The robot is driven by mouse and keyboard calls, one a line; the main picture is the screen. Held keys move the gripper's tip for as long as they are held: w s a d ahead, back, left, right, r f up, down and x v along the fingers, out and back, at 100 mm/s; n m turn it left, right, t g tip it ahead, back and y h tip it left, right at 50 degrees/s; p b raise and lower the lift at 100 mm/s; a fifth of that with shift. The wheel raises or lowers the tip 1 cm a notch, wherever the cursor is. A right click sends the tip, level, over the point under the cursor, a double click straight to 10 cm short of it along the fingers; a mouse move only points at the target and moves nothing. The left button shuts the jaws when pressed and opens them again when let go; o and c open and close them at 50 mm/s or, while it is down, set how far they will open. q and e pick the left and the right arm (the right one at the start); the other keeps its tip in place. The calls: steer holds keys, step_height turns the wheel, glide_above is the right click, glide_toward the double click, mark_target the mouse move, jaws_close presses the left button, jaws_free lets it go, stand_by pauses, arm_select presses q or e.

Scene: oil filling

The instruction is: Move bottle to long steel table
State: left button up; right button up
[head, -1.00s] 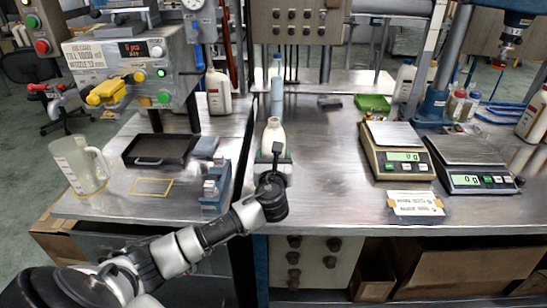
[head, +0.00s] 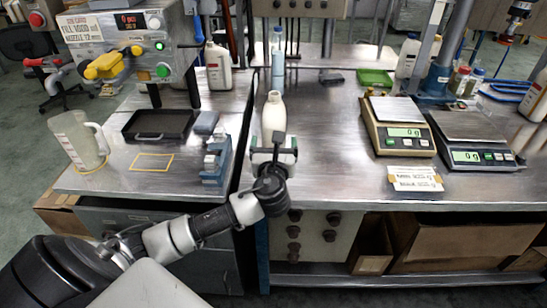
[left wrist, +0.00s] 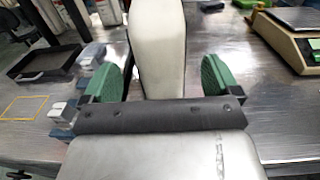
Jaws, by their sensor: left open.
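A cream-white bottle (head: 273,113) stands upright and uncapped near the front left of the long steel table (head: 330,150). My left gripper (head: 273,147) is just in front of it, low at the table's front edge. In the left wrist view the bottle (left wrist: 157,45) rises beyond the gripper's green finger pads (left wrist: 162,78), which are spread apart on its left and right. The fingers look open, with a gap on each side of the bottle. The bottle's base is hidden behind the gripper. My right gripper is not in view.
Two scales (head: 398,126) stand on the table at right, with a label card (head: 414,178) in front. A filling machine (head: 130,45), black tray (head: 158,125) and clear jug (head: 78,140) are on the left bench. Bare table lies between bottle and scales.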

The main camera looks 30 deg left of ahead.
arm_select(q)
steer(key=v, duration=0.6)
steer(key=shift+s, duration=0.1)
steer(key=d+f+n+g+h, duration=0.1)
steer(key=d+f+n+h, duration=0.25)
steer(key=f, duration=0.35)
steer(key=s+d+f+n+g+h, duration=0.1)
steer(key=d+f+n+h, duration=0.1)
steer(key=f+n, duration=0.35)
steer(key=d+f+n+g+h, duration=0.1)
steer(key=d+f+n+h, duration=0.15)
steer(key=f, duration=0.55)
steer(key=s+a+f+n+g+h, duration=0.15)
steer(key=s+f, duration=0.25)
steer(key=f, duration=0.4)
steer(key=s+f+n+g+y, duration=0.1)
steer(key=s+f+n+g, duration=0.15)
steer(key=f, duration=0.55)
steer(key=s+f+n+g, duration=0.3)
steer(key=s+f+n, duration=0.2)
steer(key=s+f, duration=0.65)
steer(key=s+f+n+g, duration=0.2)
steer(key=s+f+n, duration=0.1)
steer(key=s, duration=0.8)
steer(key=s+f+n+g+h, duration=0.1)
steer(key=s+f, duration=0.5)
steer(key=s, duration=0.6)
steer(key=shift+d+f+n+g, duration=0.2)
steer(key=shift+n+g, duration=0.3)
steer(key=shift+n, duration=0.75)
